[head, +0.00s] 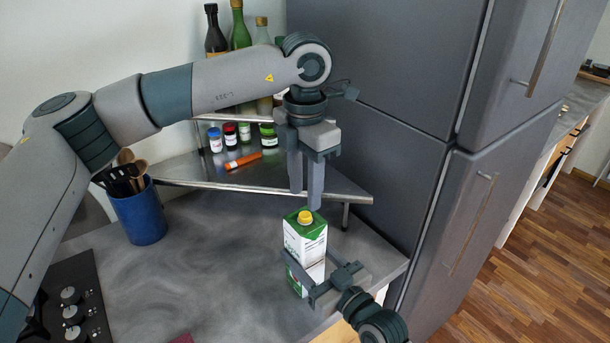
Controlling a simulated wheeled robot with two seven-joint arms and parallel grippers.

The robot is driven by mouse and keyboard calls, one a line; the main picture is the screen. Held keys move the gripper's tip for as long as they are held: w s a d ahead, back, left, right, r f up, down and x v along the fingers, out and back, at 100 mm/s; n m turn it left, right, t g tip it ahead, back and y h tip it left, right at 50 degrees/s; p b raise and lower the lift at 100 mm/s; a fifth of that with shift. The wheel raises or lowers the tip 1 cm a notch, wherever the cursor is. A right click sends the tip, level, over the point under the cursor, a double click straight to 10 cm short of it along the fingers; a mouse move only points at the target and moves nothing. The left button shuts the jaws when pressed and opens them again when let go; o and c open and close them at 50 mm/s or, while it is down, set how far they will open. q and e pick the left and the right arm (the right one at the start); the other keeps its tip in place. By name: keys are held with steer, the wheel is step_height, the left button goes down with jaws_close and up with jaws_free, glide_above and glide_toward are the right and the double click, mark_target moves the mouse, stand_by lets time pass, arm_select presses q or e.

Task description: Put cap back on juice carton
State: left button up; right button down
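The juice carton (305,243), white with a green top, stands upright on the grey counter near its front right corner. A yellow cap (305,217) sits on the spout at its top; how firmly it is seated I cannot tell. My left gripper (307,203) points down just above and behind the cap, with a gap between its fingers and nothing seen in them. My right gripper (318,262) reaches in from the lower right, with its fingers on both sides of the carton's body, and appears closed on it. The carton's lower part is partly hidden by that gripper.
A metal corner shelf (267,179) behind holds small jars, an orange tube (243,160) and bottles (239,27). A blue utensil pot (140,214) and a black cooktop (67,303) are at left. A grey fridge (400,120) stands at right. The middle counter is clear.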

mark_target(305, 214)
arm_select(q)
steer(key=shift+f, duration=2.3)
jaws_close()
steer(key=shift+o, duration=0.7)
jaws_free()
step_height(305, 214, up, 12)
